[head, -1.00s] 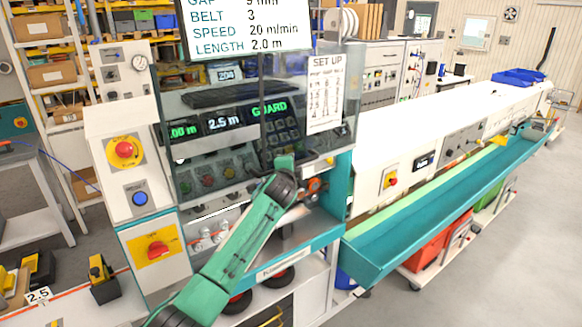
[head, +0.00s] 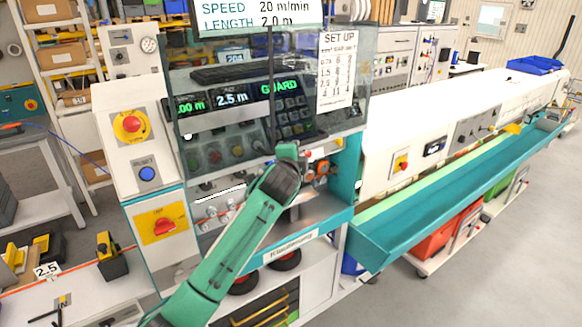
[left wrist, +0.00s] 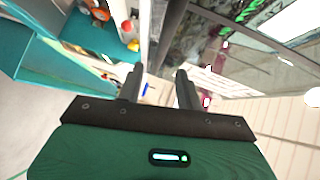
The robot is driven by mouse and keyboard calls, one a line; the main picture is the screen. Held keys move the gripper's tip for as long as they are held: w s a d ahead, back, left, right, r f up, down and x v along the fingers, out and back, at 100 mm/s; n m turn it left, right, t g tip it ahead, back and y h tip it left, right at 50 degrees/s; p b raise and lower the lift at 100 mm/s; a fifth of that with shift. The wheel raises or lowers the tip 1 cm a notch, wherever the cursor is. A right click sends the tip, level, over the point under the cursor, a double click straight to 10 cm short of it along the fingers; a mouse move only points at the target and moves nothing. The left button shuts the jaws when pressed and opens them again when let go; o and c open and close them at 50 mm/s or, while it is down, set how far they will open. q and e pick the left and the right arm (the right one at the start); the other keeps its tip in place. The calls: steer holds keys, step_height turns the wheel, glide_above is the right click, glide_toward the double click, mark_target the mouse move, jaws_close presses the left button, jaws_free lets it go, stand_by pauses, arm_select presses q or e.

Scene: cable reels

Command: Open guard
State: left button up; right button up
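The guard (head: 222,125) is a clear panel over the front of the white and teal machine. A dark upright bar (head: 269,110) stands at its middle, and the panel appears down over the controls. My left arm reaches up to the guard's lower edge; its gripper is mostly hidden behind the wrist in the head view. In the left wrist view my left gripper (left wrist: 159,72) has its two dark fingers apart. A dark bar (left wrist: 170,35) runs into the gap between them; I cannot tell whether they touch it. My right gripper is not in view.
A set-up sheet (head: 338,72) hangs at the guard's right. A long teal trough (head: 450,195) extends right. Open floor (head: 500,270) lies at lower right.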

arm_select(q)
steer(key=shift+b+v, duration=0.85)
steer(key=shift+v, duration=1.95)
